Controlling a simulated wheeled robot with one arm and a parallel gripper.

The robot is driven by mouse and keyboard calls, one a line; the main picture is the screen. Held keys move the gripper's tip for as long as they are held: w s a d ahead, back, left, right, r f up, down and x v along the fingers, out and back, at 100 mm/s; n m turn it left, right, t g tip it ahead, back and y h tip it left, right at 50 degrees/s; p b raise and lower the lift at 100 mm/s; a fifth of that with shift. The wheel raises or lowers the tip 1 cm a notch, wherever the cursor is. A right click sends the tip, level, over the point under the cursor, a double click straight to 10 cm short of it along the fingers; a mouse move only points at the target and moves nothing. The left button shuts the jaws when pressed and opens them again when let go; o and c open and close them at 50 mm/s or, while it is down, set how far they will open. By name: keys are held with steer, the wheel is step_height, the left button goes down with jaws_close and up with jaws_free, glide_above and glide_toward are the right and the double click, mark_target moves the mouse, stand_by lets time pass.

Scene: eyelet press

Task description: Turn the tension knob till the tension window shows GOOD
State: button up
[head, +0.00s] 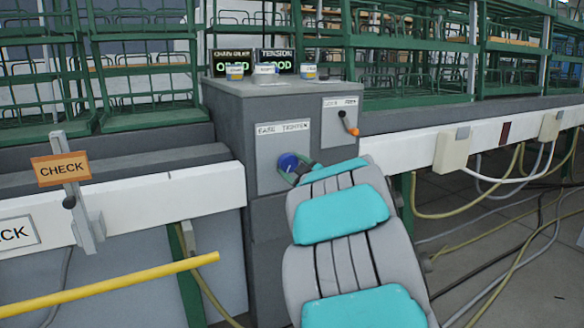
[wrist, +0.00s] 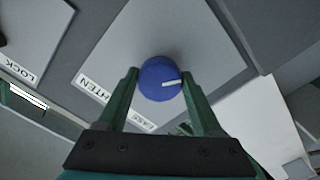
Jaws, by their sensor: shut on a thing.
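The blue tension knob (head: 288,161) is on the front of the grey cabinet, under a label reading EASE and TIGHTEN. My gripper (head: 298,171) is shut on it. In the wrist view the green fingers of my gripper (wrist: 160,82) sit on either side of the round knob (wrist: 158,77). The knob's white pointer line points right in that view.
A lever with an orange tip (head: 350,124) is on a plate marked LOCK and FREE, right of the knob. Several small jars (head: 265,73) stand before the windows. A yellow bar (head: 110,286) and an orange CHECK sign (head: 62,169) are at left.

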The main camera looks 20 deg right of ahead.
steer(key=o, duration=1.4)
steer(key=shift+c, duration=0.2)
steer(key=s, duration=0.7)
steer(key=shift+s, duration=0.4)
steer(key=shift+d, duration=0.2)
